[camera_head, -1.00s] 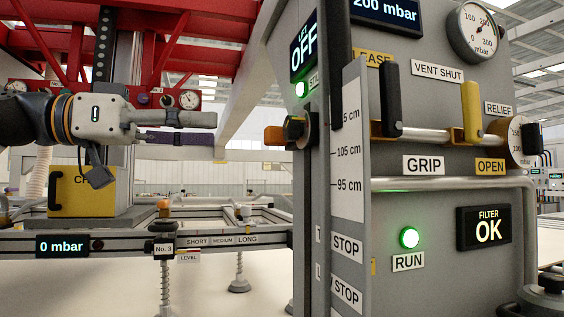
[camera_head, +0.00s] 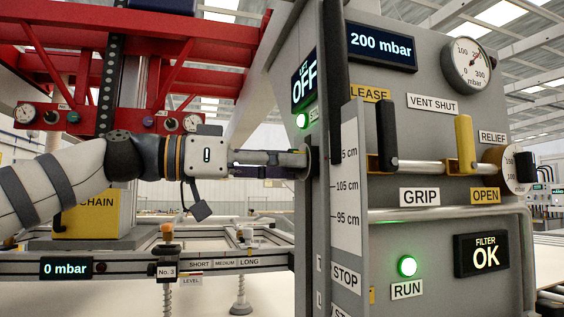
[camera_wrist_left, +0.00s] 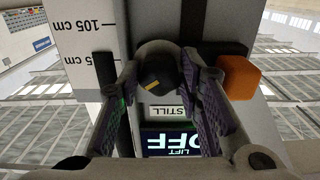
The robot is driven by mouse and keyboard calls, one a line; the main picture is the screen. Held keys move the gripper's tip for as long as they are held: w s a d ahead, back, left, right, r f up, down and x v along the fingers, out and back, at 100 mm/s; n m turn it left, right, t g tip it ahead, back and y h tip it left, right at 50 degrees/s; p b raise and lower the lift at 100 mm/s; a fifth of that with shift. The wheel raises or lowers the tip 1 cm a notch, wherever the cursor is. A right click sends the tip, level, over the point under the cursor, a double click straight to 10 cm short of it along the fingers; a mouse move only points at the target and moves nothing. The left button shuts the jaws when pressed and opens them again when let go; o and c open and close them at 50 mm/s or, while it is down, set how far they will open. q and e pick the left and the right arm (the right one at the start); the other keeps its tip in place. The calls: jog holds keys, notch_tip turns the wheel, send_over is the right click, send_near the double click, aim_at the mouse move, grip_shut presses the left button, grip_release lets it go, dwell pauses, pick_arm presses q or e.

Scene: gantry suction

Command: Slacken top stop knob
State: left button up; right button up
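A black knob with an orange line (camera_wrist_left: 158,75) sits on a round grey plate in the left wrist view, beside the cm scale. I take it to be the top stop knob. My left gripper (camera_wrist_left: 160,68) is open, with one finger on each side of the knob; small gaps seem to remain, and contact cannot be told. In the head view my left gripper (camera_head: 300,162) reaches the column's left face at the round plate (camera_head: 311,150) and hides the knob. My right gripper is not in view.
An orange block (camera_wrist_left: 239,77) on a black bar sits close beside the knob. The cm scale (camera_head: 346,190) runs along the column edge. A lift display (camera_head: 304,80) reads OFF. Black (camera_head: 387,135) and yellow (camera_head: 465,143) levers stand on the panel at right.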

pick_arm(q)
jog(key=shift+c, duration=1.3)
jog(key=shift+r, duration=0.1)
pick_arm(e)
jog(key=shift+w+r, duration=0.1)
pick_arm(q)
jog(key=shift+s+r+n+p, duration=0.1)
jog(key=shift+n+p, duration=0.2)
jog(key=shift+n, duration=0.3)
jog(key=shift+s+r+n+p, duration=0.1)
jog(key=shift+n+p, duration=0.2)
jog(key=shift+n, duration=0.3)
jog(key=shift+w+f+n+p, duration=0.15)
jog(key=shift+n+p, duration=0.4)
jog(key=shift+n, duration=1.85)
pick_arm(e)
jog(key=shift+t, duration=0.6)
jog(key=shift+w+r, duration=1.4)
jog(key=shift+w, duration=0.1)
pick_arm(q)
jog(key=shift+f, duration=0.1)
